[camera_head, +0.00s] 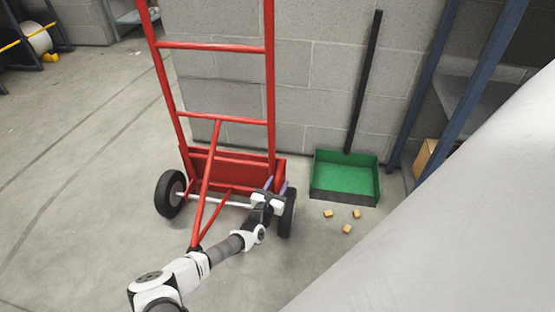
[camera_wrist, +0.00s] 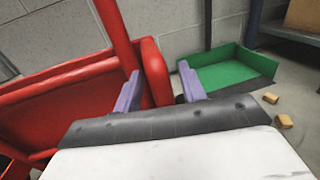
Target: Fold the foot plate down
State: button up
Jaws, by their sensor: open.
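A red hand truck (camera_head: 271,90) stands upright against the block wall on two black wheels. Its red foot plate (camera_head: 232,168) is folded up at the base of the frame, behind the lower rails. The plate also shows large at the left of the wrist view (camera_wrist: 60,105). My gripper (camera_head: 277,186) is low at the truck's right side, beside the plate's right end and near the right wheel. In the wrist view its two purple fingers (camera_wrist: 160,88) are apart, with the plate's right end close to the left finger. I cannot tell whether they touch.
A green dustpan (camera_head: 345,178) with a long black handle stands by the wall to the right. Several small tan blocks (camera_head: 347,229) lie before it. Blue shelf posts (camera_head: 425,85) rise at right.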

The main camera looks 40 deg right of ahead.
jog(key=shift+w+d, duration=0.1)
jog(key=shift+d, duration=0.05)
grip_shut()
jog(key=shift+w+d+r+g+y+p, duration=0.15)
jog(key=shift+w+d+r+y+p, duration=0.15)
jog(key=shift+d+p, duration=0.2)
jog(key=shift+w+d+r+g+y+p, duration=0.2)
jog(key=shift+w+d+y+p, duration=0.1)
jog(key=shift+w+d+p, duration=0.15)
jog(key=shift+w+d, duration=0.15)
jog(key=shift+d, duration=0.15)
